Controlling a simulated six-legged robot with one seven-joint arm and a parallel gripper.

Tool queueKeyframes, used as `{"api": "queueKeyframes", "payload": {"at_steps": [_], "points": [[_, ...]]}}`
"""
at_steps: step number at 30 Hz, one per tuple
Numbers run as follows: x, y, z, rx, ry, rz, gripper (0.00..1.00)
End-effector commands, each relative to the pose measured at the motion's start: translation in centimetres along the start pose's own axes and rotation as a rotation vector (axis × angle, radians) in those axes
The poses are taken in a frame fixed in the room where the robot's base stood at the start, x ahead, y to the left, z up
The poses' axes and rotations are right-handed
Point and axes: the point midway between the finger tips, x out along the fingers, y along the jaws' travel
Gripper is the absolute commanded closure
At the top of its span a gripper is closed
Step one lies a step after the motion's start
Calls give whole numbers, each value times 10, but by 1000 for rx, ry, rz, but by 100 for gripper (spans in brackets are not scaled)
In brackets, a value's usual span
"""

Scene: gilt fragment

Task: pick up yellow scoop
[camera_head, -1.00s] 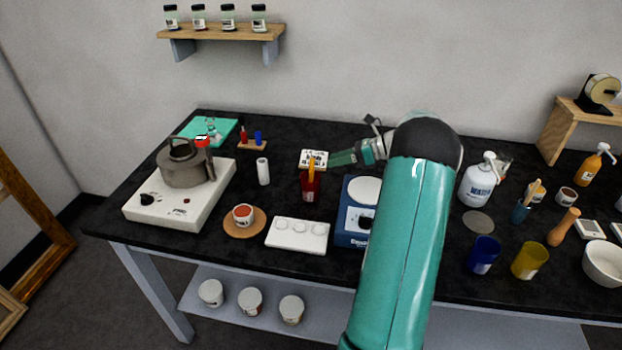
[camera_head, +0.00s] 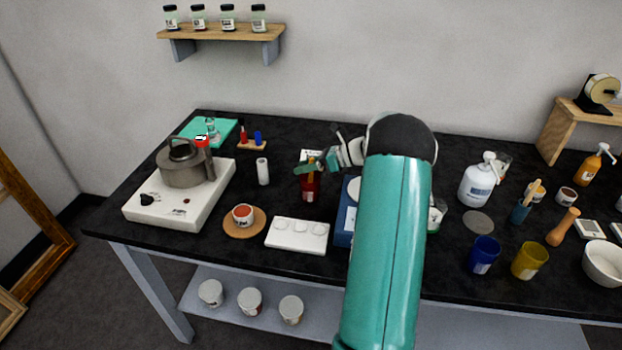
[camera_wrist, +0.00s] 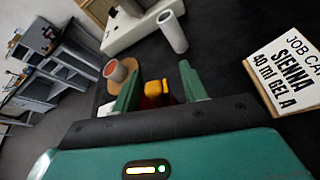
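The yellow scoop (camera_wrist: 156,88) stands in a dark red cup (camera_head: 310,190). In the wrist view its yellow top shows between the two fingers of my gripper (camera_wrist: 159,88), with a gap on each side. My gripper is open. In the head view my gripper (camera_head: 312,168) is over the cup and hides most of the scoop. I cannot tell how far down the fingers reach along the scoop.
A job card (camera_wrist: 288,70) reading "SIENNA 40 ml GEL" lies behind the cup. A white cylinder (camera_head: 263,171), an orange-filled cup on a round board (camera_head: 258,229), and a white well plate (camera_head: 297,235) stand near. A kettle sits on a hotplate (camera_head: 150,215) at left.

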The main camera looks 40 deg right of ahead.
Motion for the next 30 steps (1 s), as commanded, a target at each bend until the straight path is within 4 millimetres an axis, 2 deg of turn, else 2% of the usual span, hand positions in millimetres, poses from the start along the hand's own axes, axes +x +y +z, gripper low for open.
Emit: {"api": "queueKeyframes", "payload": {"at_steps": [1, 6, 17, 20, 30], "points": [[0, 0, 0, 0, 0, 0, 66], [0, 0, 0, 0, 0, 1, 100], [-2, 2, 5, -2, 0, 0, 100], [-7, 6, 17, -4, 0, 0, 100], [-31, 26, 74, -5, 1, 0, 100]]}}
